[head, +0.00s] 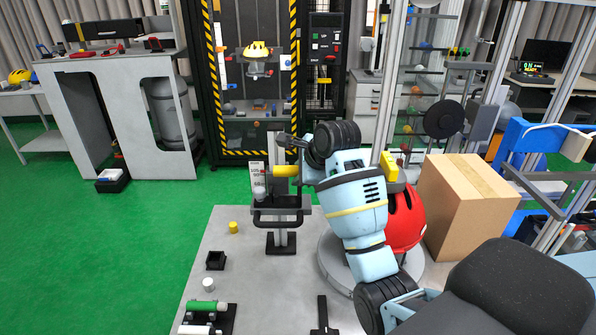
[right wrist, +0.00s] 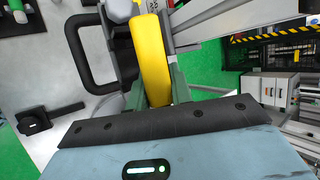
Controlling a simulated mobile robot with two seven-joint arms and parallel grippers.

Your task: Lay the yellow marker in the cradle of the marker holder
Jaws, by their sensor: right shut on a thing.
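The yellow marker (head: 286,171) is held level in my right gripper (head: 291,170), above the table. In the right wrist view the marker (right wrist: 152,62) sits between the two fingers of the gripper (right wrist: 160,95). A low black rack (head: 231,318) at the table's front left carries a green marker (head: 203,306) and a white one (head: 198,329). It looks like the marker holder; whether a cradle in it is free is hard to tell. A corner of this rack's area shows at the top left of the right wrist view. My left gripper is out of view.
A black stand with a looped handle (head: 281,213) and grey knob (head: 259,193) is close below the marker. A yellow cylinder (head: 233,227), black box (head: 215,260) and white cylinder (head: 208,284) stand left. A red helmet (head: 404,222) and cardboard box (head: 462,205) are right.

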